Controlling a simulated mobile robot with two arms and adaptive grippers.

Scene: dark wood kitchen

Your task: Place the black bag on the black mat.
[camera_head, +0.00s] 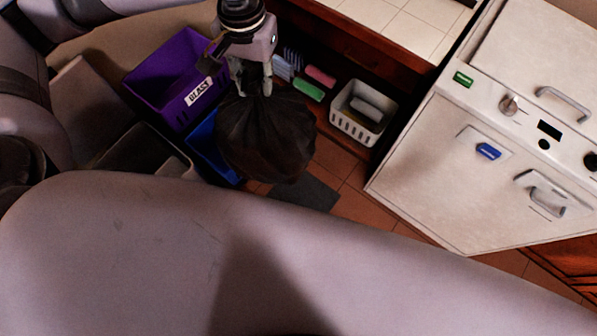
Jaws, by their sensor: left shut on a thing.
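My left gripper (253,84) is in the upper middle of the head view, shut on the gathered top of the black bag (266,138). The bag is full and round and hangs below the fingers. A flat dark mat (309,194) shows on the tiled floor just below and right of the bag in the picture. The bag and my arm hide part of the mat. I cannot tell whether the bag touches it; it appears to hang above. My right gripper is not in view.
A white basket (362,113) is to the right, near a white appliance (466,170). Pink and green items (309,90) lie behind. My large arm link covers the foreground.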

